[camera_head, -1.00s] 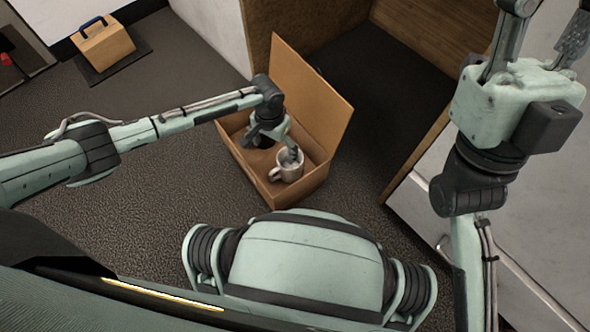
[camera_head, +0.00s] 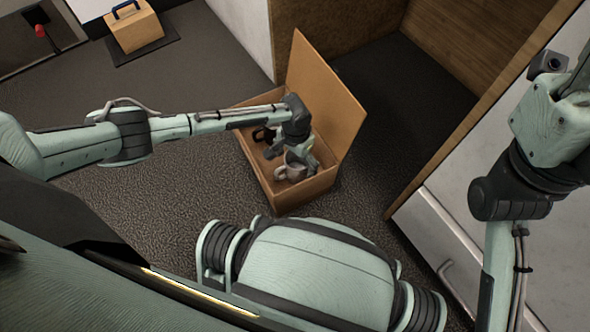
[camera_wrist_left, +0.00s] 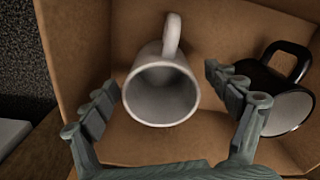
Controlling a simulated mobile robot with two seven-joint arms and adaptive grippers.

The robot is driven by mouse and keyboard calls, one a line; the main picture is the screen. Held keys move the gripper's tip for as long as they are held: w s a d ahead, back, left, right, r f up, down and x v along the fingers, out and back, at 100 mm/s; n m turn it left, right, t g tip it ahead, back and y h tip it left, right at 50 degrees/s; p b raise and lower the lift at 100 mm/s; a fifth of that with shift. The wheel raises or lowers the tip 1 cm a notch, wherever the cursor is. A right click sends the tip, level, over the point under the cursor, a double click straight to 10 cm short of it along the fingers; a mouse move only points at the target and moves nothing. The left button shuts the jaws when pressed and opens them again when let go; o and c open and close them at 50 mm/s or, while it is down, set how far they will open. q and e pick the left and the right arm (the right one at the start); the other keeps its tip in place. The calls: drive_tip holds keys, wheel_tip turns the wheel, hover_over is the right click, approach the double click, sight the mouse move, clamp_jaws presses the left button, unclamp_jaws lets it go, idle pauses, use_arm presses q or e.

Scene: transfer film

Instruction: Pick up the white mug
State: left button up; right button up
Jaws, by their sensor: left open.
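The white mug (camera_head: 291,171) is inside the open cardboard box (camera_head: 307,197), partly covered by my left gripper (camera_head: 302,157) in the head view. In the left wrist view the white mug (camera_wrist_left: 161,92) has its opening towards the camera and its handle at the top. The open left fingers (camera_wrist_left: 165,95) are on either side of it, with gaps visible; contact cannot be told. My right gripper (camera_head: 578,80) is at the upper right, away from the box, its fingers mostly out of frame.
A black mug (camera_wrist_left: 287,95) is in the same box, close to the right-hand finger in the wrist view. The box's raised flap (camera_head: 325,95) stands behind the left gripper. A wooden-sided opening and white panel (camera_head: 450,225) are to the right. Bare carpet lies left of the box.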

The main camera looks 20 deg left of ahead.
use_arm(q)
drive_tip(key=shift+d+f, duration=0.1)
drive_tip(key=shift+f, duration=0.5)
drive_tip(key=shift+r, duration=0.1)
drive_tip(key=c, duration=1.5)
